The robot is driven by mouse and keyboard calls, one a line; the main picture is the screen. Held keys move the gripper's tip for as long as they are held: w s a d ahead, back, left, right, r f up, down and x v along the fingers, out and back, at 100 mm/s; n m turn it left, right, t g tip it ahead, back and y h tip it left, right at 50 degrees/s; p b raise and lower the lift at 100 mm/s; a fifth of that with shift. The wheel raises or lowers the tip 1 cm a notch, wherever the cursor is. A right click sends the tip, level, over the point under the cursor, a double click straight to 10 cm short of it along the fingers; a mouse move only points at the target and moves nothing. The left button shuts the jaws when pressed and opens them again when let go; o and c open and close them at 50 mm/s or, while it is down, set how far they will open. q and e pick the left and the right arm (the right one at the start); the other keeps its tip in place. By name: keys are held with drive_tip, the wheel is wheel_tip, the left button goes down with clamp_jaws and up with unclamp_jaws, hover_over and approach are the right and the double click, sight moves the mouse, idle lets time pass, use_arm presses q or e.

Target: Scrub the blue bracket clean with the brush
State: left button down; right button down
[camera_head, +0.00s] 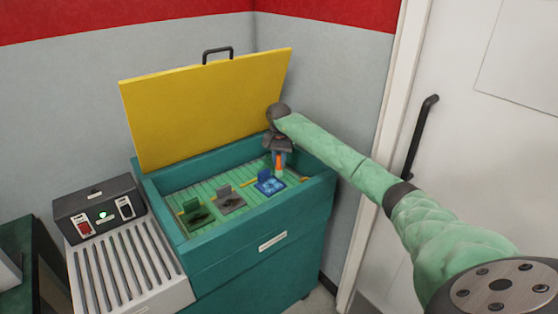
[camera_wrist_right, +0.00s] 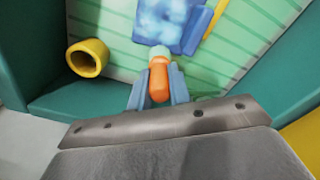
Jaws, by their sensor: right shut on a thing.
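The blue bracket (camera_head: 270,186) lies on the green slatted bed inside the open teal cabinet, at the right end of a row. In the right wrist view the blue bracket (camera_wrist_right: 172,22) is at the top and has pale, blotchy patches. My right gripper (camera_head: 279,160) points down above its right side. It is shut on the orange-handled brush (camera_wrist_right: 159,82), whose pale tip points toward the bracket's edge. I cannot tell whether the tip touches the bracket. The brush's orange part (camera_head: 279,171) also shows in the head view. My left gripper is out of view.
A grey bracket (camera_head: 229,201) and a green bracket (camera_head: 195,215) stand left of the blue one. A yellow pipe end (camera_wrist_right: 88,58) is near the cabinet wall. The yellow lid (camera_head: 205,105) stands open behind. A switch box (camera_head: 100,207) is at left.

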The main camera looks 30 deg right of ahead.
drive_tip(key=shift+f+b, duration=0.7)
drive_tip(key=shift+f, duration=0.15)
drive_tip(key=shift+a, duration=0.15)
idle(0.3)
